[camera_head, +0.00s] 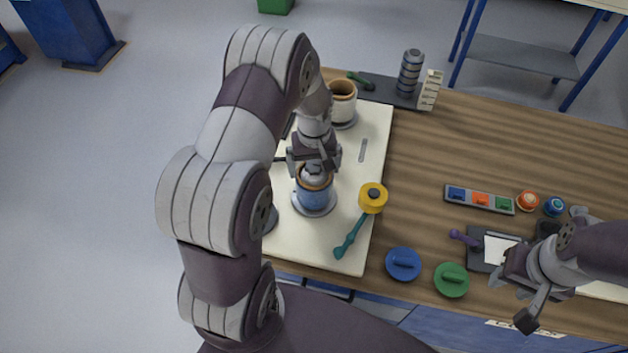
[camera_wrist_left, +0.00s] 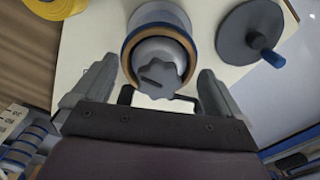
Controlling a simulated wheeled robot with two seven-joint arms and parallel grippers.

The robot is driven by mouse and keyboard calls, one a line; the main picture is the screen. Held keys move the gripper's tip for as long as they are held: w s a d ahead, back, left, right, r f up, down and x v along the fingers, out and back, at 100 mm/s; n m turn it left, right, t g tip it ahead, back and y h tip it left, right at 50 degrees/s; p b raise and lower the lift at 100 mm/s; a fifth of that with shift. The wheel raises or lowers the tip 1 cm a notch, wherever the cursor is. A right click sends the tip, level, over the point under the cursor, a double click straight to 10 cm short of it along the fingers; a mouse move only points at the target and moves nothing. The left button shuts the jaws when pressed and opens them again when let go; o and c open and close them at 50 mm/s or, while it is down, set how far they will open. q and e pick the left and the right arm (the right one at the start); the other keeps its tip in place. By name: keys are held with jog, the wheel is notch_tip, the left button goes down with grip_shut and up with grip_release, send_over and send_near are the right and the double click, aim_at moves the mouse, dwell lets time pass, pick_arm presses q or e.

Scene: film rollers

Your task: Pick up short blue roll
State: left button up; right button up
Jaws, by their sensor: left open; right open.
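The short blue roll (camera_head: 314,194) stands upright on a round grey base on the cream board (camera_head: 350,245). It has a brown rim and a grey knobbed hub in its middle. My left gripper (camera_head: 314,161) is open just above it, pointing down. In the left wrist view the roll (camera_wrist_left: 160,18) and its grey knob (camera_wrist_left: 162,75) lie between the two spread fingers (camera_wrist_left: 152,92). I cannot tell whether the fingers touch it. My right gripper (camera_head: 517,292) is open and empty near the table's front right.
A white roll (camera_head: 342,104) stands behind on the board. A yellow disc (camera_head: 373,197) and a teal-handled tool (camera_head: 350,236) lie right of the blue roll. A blue lid (camera_head: 403,264) and green lid (camera_head: 451,280) are in front. A crank wheel (camera_wrist_left: 248,32) shows beside the roll.

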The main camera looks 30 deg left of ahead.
pick_arm(q)
jog(key=shift+w+f, duration=0.1)
jog(key=shift+f, duration=0.85)
jog(key=c, duration=1.2)
